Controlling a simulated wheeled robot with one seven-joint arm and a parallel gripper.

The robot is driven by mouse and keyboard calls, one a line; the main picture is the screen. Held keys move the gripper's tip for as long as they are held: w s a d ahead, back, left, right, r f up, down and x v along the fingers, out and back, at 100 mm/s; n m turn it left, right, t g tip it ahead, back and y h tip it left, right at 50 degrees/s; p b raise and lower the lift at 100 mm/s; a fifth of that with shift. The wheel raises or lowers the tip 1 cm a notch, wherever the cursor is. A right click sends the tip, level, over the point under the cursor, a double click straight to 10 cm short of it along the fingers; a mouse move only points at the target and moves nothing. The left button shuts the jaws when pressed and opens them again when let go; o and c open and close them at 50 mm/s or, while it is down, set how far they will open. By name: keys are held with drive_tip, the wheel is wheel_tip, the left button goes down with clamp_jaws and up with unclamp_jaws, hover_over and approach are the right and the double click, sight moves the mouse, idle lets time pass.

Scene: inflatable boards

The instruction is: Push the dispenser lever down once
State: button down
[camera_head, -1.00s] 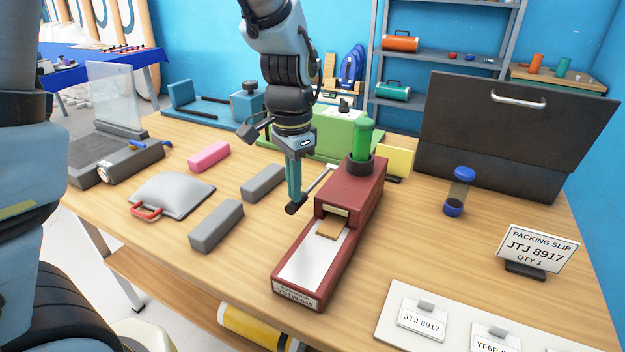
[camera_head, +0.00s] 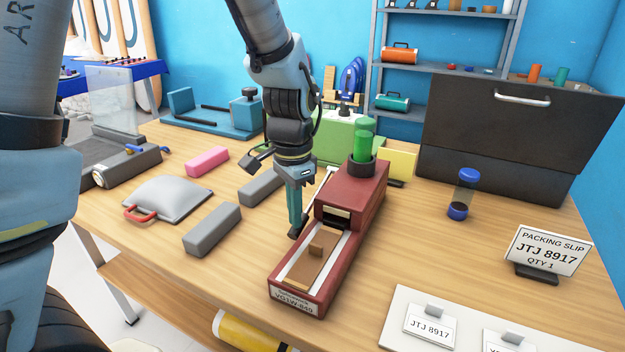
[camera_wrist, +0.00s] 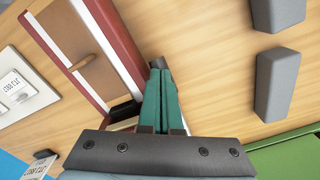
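The dispenser (camera_head: 365,205) is a dark red box with a green tube (camera_head: 364,142) on top and a pale chute at its front. A brown piece with a raised bar (camera_head: 316,250) lies in the chute; it also shows in the wrist view (camera_wrist: 100,72). The thin lever (camera_head: 325,183) on the dispenser's left side slopes down toward the front. Its black knob (camera_head: 294,233) is at my fingertips and partly hidden by them. My gripper (camera_head: 297,222) points down beside the dispenser, its green fingers together with nothing visible between them; the knob (camera_wrist: 158,62) shows just beyond the tips.
Two grey blocks (camera_head: 212,229), a grey pouch (camera_head: 168,196) and a pink block (camera_head: 207,161) lie to the left. A blue-capped jar (camera_head: 463,192), a packing slip stand (camera_head: 545,250) and a board of labels (camera_head: 400,310) are at right. Bare table lies between.

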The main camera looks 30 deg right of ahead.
drive_tip(key=shift+r, duration=0.1)
wheel_tip(320, 180, up, 12)
drive_tip(key=p, duration=1.1)
drive_tip(key=shift+r, duration=0.25)
drive_tip(key=shift+a, duration=0.1)
idle(0.5)
